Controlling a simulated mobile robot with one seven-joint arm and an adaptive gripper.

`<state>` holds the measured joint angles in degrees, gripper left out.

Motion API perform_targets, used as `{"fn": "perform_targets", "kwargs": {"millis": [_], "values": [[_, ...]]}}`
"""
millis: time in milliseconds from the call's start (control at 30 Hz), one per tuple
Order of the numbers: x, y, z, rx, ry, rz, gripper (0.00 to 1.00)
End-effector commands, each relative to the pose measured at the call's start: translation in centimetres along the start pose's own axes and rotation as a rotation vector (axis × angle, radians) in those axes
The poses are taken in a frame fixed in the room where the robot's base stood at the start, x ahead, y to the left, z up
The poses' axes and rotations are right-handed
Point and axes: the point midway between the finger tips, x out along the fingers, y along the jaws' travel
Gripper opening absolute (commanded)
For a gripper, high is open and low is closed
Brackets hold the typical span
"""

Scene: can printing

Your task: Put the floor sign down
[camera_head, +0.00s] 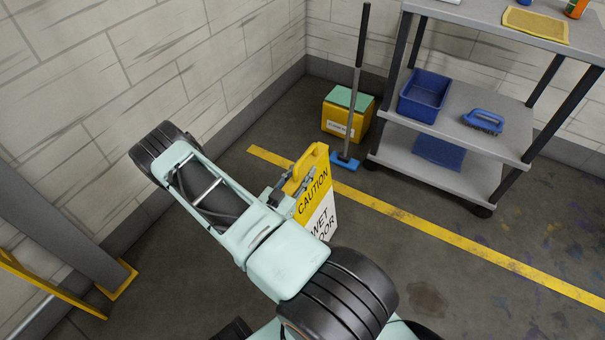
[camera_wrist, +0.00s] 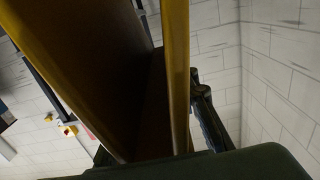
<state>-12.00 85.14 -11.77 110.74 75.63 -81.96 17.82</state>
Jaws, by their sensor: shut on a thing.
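The floor sign (camera_head: 317,203) is yellow and white with the words CAUTION and WET FLOOR partly readable. It stands roughly upright in the head view, left of the shelf cart. My gripper (camera_head: 290,188) is shut on the floor sign near its yellow top handle. My arm hides the sign's lower left part, and I cannot tell whether its base touches the floor. In the wrist view the sign (camera_wrist: 85,65) fills the left and middle as dark panels with yellow edges, and a gripper finger shows at its right.
A grey shelf cart (camera_head: 451,165) stands at the right with a blue bin (camera_head: 424,94) and a blue brush (camera_head: 483,121). A yellow box (camera_head: 347,118) and a mop (camera_head: 352,110) stand by the back wall. A yellow line (camera_head: 430,229) crosses the floor. Open floor lies at lower right.

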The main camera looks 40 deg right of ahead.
Motion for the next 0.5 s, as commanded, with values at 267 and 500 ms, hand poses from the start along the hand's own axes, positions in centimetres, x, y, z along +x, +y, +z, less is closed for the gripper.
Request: {"fn": "perform_targets", "kwargs": {"millis": [267, 500], "values": [[0.08, -0.08, -0.10, 0.003, 0.007, 0.000, 0.00], [0.01, -0.05, 0.28, 0.002, 0.002, 0.000, 0.44]]}}
